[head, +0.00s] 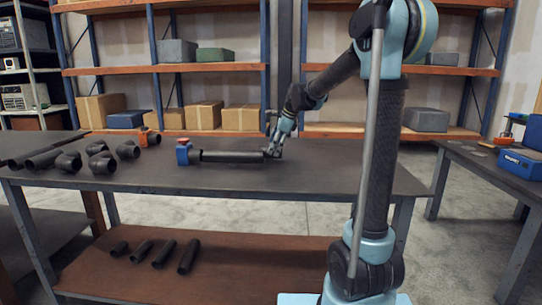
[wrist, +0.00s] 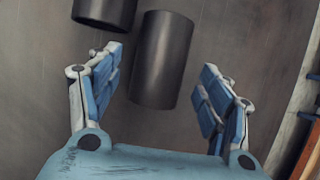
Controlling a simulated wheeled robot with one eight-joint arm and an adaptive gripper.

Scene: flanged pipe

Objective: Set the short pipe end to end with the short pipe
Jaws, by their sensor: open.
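A dark short pipe (wrist: 162,60) lies in front of and between the spread fingers of my gripper (wrist: 164,62) in the wrist view. Neither finger visibly grips it. A second dark short pipe (wrist: 103,10) shows at the upper left, cut off by the picture edge. The two look offset sideways, not in one straight line. In the head view a dark pipe length (head: 232,156) lies on the table beside a blue and orange clamp (head: 183,152). My gripper (head: 271,152) is low at its right end. Whether that length is one or two pieces is hard to tell there.
Several dark elbow fittings (head: 101,160) stand on the left of the table (head: 330,180), with long pipes (head: 36,158) at its far left. Several short pipes (head: 163,253) lie on the lower shelf. The table right of my gripper is clear. Another table (head: 470,165) stands at right.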

